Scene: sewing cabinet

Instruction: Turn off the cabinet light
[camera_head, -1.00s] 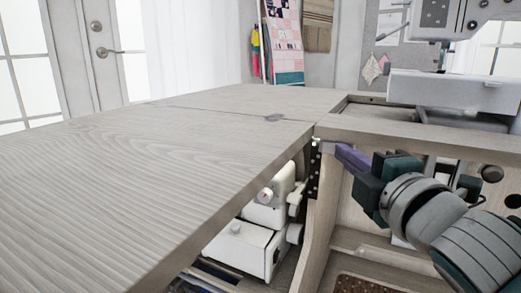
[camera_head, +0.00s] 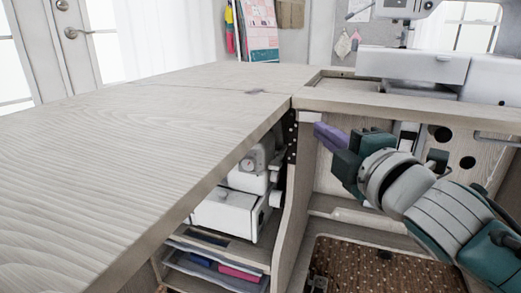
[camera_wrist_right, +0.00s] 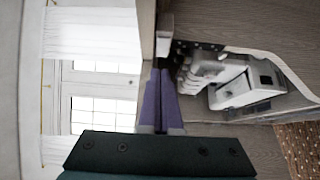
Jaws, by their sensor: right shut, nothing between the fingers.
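My right gripper (camera_head: 318,132) has purple fingers, shut and empty. It is under the tabletop's front edge, in the open cabinet bay, close to the upright side panel (camera_head: 287,215). In the right wrist view its fingers (camera_wrist_right: 160,75) point at the gap between a wooden edge and a dark perforated hinge strip (camera_wrist_right: 200,45). A small white block (camera_wrist_right: 165,35) sits just beyond the fingertips; I cannot tell whether it is the light or its switch. A gap to the block seems to show. No lit lamp is clearly visible. My left gripper is out of view.
The wooden tabletop (camera_head: 120,160) fills the left. A white machine (camera_head: 235,205) stands on a shelf below it, above folded fabrics (camera_head: 215,266). A sewing machine (camera_head: 410,66) stands at the back right. A brown dotted panel (camera_head: 370,268) lies below my right arm.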

